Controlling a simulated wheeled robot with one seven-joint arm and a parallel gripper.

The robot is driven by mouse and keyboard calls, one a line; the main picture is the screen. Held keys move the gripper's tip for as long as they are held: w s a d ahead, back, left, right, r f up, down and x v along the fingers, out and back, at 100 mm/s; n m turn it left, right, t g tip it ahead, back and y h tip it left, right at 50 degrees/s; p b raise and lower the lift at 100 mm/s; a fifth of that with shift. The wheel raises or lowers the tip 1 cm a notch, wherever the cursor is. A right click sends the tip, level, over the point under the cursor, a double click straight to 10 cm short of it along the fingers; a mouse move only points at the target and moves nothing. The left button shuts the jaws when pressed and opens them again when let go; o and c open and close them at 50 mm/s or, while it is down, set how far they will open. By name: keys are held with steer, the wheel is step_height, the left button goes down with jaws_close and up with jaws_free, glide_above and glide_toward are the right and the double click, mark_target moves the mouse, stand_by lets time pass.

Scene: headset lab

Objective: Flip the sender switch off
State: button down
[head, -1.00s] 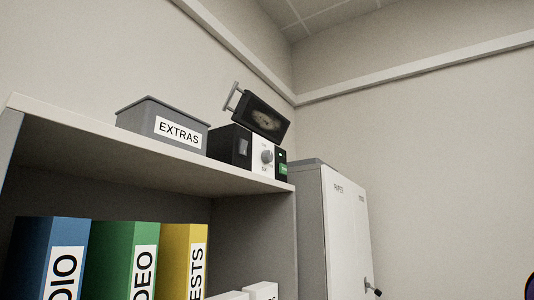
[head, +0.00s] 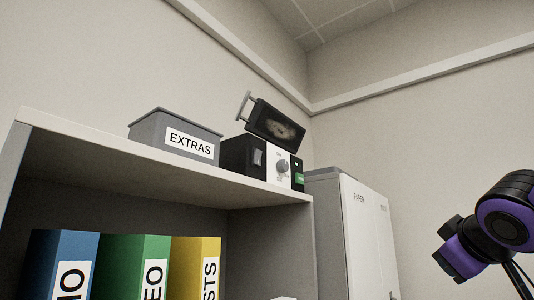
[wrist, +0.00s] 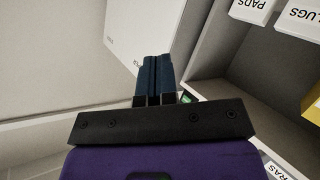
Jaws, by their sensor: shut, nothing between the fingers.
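The sender looks to be the black box (head: 240,155) on top of the shelf unit in the head view, right of the grey EXTRAS bin. A rocker switch (head: 258,157) is on its black front; its on or off position is too small to tell. Beside it is a white panel with a round knob (head: 282,166) and a small green-lit part (head: 299,178). My gripper (wrist: 155,62) is shut and empty in the wrist view. A small green patch (wrist: 188,98) shows beside its fingers; the gripper hides most of what lies behind.
The EXTRAS bin (head: 175,135) stands left of the box. A tilted dark screen (head: 276,124) sits above the box. Coloured binders (head: 130,265) fill the shelf below. A white cabinet (head: 350,230) stands to the right. My purple and black arm (head: 490,230) is at right, with free air between.

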mark_target(259, 153)
steer(key=w+a+r+n+t+y, duration=0.2)
steer(key=w+r+n, duration=0.15)
steer(key=r, duration=0.35)
steer(key=w+a+r+n+t+y, duration=0.2)
steer(key=w+a+r+t, duration=0.15)
steer(key=r, duration=0.25)
steer(key=w+a+r+n+g+y, duration=0.1)
steer(key=a+r+n+g+y, duration=0.2)
steer(key=n, duration=0.6)
steer(key=w+a+r+n+g+y, duration=0.2)
steer(key=a+r+n+g+y, duration=0.2)
steer(key=a+r+n+y, duration=0.4)
steer(key=a+n+y, duration=0.1)
steer(key=a, duration=0.2)
steer(key=shift+a+r+y, duration=0.25)
steer(key=shift+a+y, duration=0.05)
steer(key=shift+y, duration=0.1)
steer(key=shift+n, duration=0.25)
steer(key=x, duration=1.4)
steer(key=shift+s, duration=0.1)
